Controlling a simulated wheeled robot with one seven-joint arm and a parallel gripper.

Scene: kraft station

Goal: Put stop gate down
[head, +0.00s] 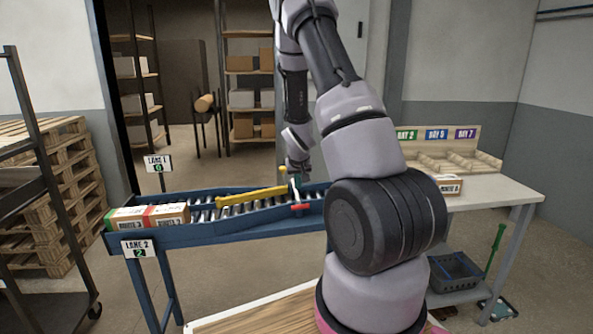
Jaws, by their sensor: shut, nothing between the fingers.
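A blue roller conveyor (240,233) runs across the middle of the head view. A long yellow bar (252,196) lies slantwise over its rollers. A small red piece (300,207) sits at the near rail by the bar's right end; I cannot tell for sure which of these is the stop gate. My gripper (297,181) points down over the conveyor, just above the red piece and beside the bar's right end. It is shut and empty. It is small in view, and I cannot tell whether it touches anything.
Labelled cartons (148,217) stand on the conveyor's left end. Signs mark lane 1 (158,163) and lane 2 (139,248). A workbench (490,201) with a carton (449,185) stands at right. My arm hides the conveyor's right part. Pallets (60,190) are stacked at left.

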